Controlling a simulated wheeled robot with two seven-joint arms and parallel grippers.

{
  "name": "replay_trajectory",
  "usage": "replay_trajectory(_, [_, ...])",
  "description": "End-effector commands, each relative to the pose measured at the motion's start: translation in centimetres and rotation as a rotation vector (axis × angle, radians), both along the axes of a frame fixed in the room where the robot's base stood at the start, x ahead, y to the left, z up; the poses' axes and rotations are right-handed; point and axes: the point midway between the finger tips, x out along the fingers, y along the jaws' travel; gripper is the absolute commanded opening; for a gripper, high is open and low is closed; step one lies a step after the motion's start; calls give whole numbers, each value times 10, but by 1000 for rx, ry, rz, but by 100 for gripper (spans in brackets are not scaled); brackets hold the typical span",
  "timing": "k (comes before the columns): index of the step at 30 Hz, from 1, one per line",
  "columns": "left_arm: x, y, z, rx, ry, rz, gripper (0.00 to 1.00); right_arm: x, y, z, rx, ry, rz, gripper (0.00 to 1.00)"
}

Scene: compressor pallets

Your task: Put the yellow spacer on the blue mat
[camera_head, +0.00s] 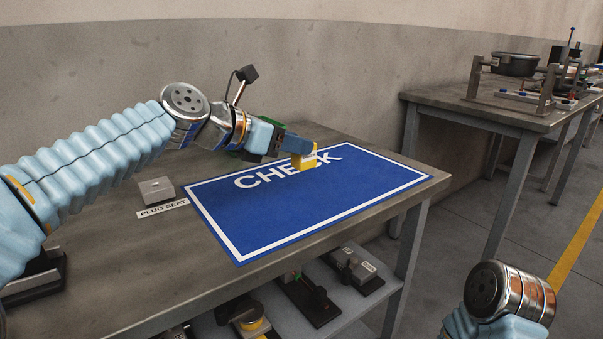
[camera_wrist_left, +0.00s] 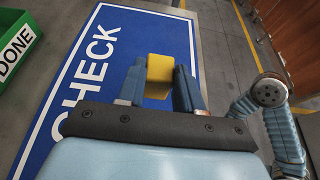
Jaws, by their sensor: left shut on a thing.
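The yellow spacer (camera_head: 304,156) is held between the fingers of my left gripper (camera_head: 298,146), over the back part of the blue mat (camera_head: 290,207) with the white CHECK lettering. In the left wrist view the yellow spacer (camera_wrist_left: 159,75) sits between the two fingertips of my left gripper (camera_wrist_left: 160,84), with the blue mat (camera_wrist_left: 115,68) around and behind it. I cannot tell whether the spacer touches the mat. Of my right arm only a rounded link shows at the lower right in the head view; its gripper is out of view.
A green DONE bin (camera_wrist_left: 14,42) stands beside the mat. A metal block (camera_head: 156,191) and PLUG SEAT label (camera_head: 163,209) are left of the mat. A shelf below (camera_head: 345,308) holds several devices. Another table (camera_head: 500,108) with equipment stands at the right.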

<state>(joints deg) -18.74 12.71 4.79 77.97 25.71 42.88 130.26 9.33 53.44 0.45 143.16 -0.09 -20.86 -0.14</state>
Motion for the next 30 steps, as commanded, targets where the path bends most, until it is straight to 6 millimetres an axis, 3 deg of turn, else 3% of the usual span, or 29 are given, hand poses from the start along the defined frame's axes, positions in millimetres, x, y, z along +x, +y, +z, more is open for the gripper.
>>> replay_trajectory(1, [6,-3,-12,-1,3,-1,4,0,-1,-5,-1,-1,-2,43])
replay_trajectory(4, [15,-7,-22,-2,0,-1,4,1,-2,-7,-2,-2,-3,43])
replay_trajectory(11, [26,-12,-37,1,1,-1,4,1,-3,-11,-4,-3,-6,43])
replay_trajectory(16, [26,-12,-66,-2,0,-1,4,3,-7,-26,-11,-5,-12,43])
replay_trajectory(27, [26,-13,-68,-1,0,-1,4,3,-8,-26,-12,-7,-14,43])
replay_trajectory(28, [26,-13,-69,0,-1,-1,37,3,-8,-25,-12,-6,-15,43])
replay_trajectory(30, [26,-13,-68,0,-1,-1,48,3,-8,-25,-12,-6,-15,43])
